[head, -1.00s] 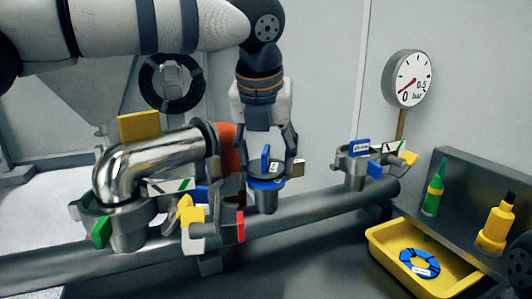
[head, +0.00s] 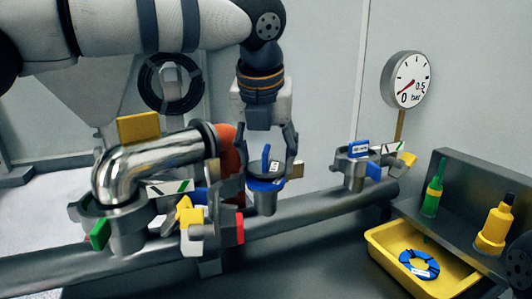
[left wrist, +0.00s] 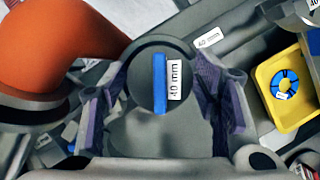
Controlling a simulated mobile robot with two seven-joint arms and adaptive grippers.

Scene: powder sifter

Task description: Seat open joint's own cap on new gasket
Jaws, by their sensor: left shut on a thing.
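My left gripper (head: 268,158) points down at the middle joint, its fingers closed on both sides of a round grey cap (left wrist: 145,83). The cap has a raised blue bar (left wrist: 160,82) and a white 40 mm label. In the head view the cap is mostly hidden between the fingers, with its blue bar (head: 266,158) upright. A blue ring, the gasket (head: 265,184), shows directly below it on the open joint's metal neck (head: 265,203). The cap looks level and close over the ring; I cannot tell whether they touch.
A shiny elbow pipe (head: 150,163) and a clamp with yellow and red tabs (head: 215,222) stand close left. Another capped joint (head: 355,172) stands right. A yellow tray (head: 385,250) holds a blue segmented ring (head: 419,264). Green (head: 433,190) and yellow (head: 495,228) bottles stand behind it.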

